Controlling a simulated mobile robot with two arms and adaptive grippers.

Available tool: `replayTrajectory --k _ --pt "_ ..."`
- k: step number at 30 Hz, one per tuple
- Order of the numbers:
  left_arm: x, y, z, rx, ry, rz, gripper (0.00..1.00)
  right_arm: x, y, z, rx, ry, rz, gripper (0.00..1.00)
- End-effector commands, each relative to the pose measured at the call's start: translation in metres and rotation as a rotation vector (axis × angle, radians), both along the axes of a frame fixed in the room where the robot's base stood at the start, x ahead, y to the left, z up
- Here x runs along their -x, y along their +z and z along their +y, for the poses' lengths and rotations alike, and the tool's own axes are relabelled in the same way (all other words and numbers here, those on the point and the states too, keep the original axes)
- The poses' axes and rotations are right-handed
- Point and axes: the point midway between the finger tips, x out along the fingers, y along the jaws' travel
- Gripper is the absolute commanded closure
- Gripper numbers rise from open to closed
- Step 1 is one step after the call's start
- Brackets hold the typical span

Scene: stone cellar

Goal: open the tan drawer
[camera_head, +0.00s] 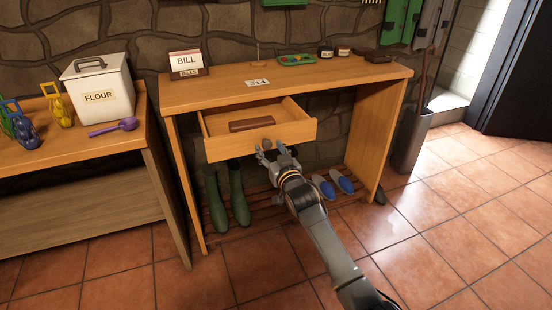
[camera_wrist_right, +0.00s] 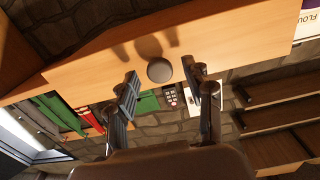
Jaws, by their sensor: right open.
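The tan drawer (camera_head: 292,131) stands pulled out of the console table, with its inside showing. A brown block-like item (camera_head: 250,125) lies in it. Its front panel (camera_wrist_right: 230,38) fills the upper part of the right wrist view, with a round dark knob (camera_wrist_right: 159,70) on it. My right gripper (camera_head: 270,150) is at the drawer front by the knob. In the right wrist view its open fingers (camera_wrist_right: 159,76) stand to either side of the knob, with gaps visible on both sides. My left gripper is not in view.
Green boots (camera_head: 238,195) and blue shoes (camera_head: 333,187) sit on the low rack beneath. A side table with a flour bin (camera_head: 98,85) stands left. Tiled floor is clear at right.

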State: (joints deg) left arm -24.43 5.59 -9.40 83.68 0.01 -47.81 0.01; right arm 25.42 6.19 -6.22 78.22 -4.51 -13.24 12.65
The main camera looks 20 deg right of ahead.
Motion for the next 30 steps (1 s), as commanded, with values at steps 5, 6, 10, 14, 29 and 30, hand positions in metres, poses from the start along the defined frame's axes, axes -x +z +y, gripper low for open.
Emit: replayTrajectory --k 5,6,10,14,29,30 --pt "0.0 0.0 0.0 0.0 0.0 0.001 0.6 0.025 -0.001 -0.001 0.001 0.0 0.001 0.48" --pt "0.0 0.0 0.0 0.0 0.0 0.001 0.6 0.033 -0.002 -0.002 0.001 0.0 0.001 0.48" --pt "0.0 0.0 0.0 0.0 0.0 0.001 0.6 0.06 -0.001 -0.002 0.002 0.0 0.001 0.48" --pt "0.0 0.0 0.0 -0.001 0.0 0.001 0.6 0.085 -0.002 -0.003 0.001 0.0 0.002 0.48" --pt "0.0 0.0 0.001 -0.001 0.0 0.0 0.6 0.116 0.0 -0.004 0.0 0.0 0.001 0.48" --pt "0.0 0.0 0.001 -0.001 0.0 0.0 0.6 0.116 0.0 -0.004 0.0 0.0 0.001 0.48"
